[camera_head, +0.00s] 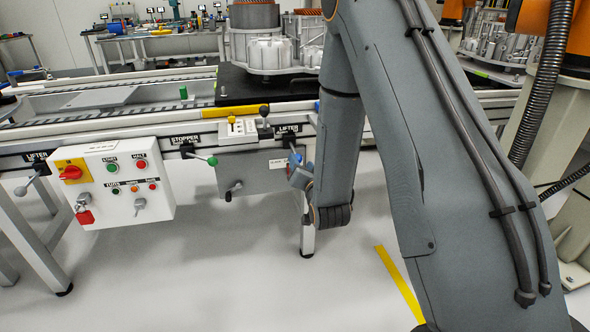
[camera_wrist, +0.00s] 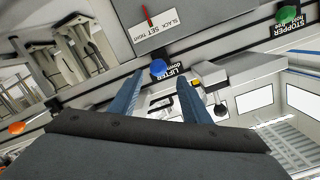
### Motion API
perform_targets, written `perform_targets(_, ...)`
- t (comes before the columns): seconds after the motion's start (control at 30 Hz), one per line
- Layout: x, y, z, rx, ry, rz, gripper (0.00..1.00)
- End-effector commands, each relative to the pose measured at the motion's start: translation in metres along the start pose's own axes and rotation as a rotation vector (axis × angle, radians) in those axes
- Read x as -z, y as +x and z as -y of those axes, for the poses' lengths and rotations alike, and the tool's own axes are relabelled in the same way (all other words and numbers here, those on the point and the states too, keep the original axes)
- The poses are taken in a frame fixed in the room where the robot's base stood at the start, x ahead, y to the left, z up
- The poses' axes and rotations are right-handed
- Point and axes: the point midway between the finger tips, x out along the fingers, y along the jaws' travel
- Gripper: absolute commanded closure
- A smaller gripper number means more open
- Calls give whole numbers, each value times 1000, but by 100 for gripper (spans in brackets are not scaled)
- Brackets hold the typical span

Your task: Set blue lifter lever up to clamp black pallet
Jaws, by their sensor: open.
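The blue ball knob of the lifter lever (camera_wrist: 158,68) shows in the wrist view beside a label reading "LIFTER down". My gripper (camera_wrist: 160,80) is open, with its two blue-grey fingers on either side of the knob in the picture. I cannot tell whether either finger touches it. In the head view my gripper (camera_head: 300,172) is at the conveyor's front side, just below the LIFTER label, and largely hides the lever. The black pallet (camera_head: 235,86) lies on the conveyor above, carrying a grey metal housing (camera_head: 268,52). My arm hides its right part.
A green-knobbed stopper lever (camera_head: 212,161) is left of my gripper; its knob also shows in the wrist view (camera_wrist: 286,12). A white control box (camera_head: 125,185) hangs further left. A small white box with a black knob (camera_head: 264,112) sits above. Open floor lies in front.

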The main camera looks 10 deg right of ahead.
Motion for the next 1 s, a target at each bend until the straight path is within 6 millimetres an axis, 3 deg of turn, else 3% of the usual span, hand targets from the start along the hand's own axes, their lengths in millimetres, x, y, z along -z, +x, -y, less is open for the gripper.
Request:
perform_targets(0.03,-10,6,-6,17,12,-28,57)
perform_targets(0.13,-14,9,-8,46,34,-72,57)
perform_targets(0.37,-12,21,-7,67,47,-104,57)
perform_targets(0.8,-6,80,-3,66,46,-103,57)
perform_targets(1.0,-5,87,-3,65,46,-102,57)
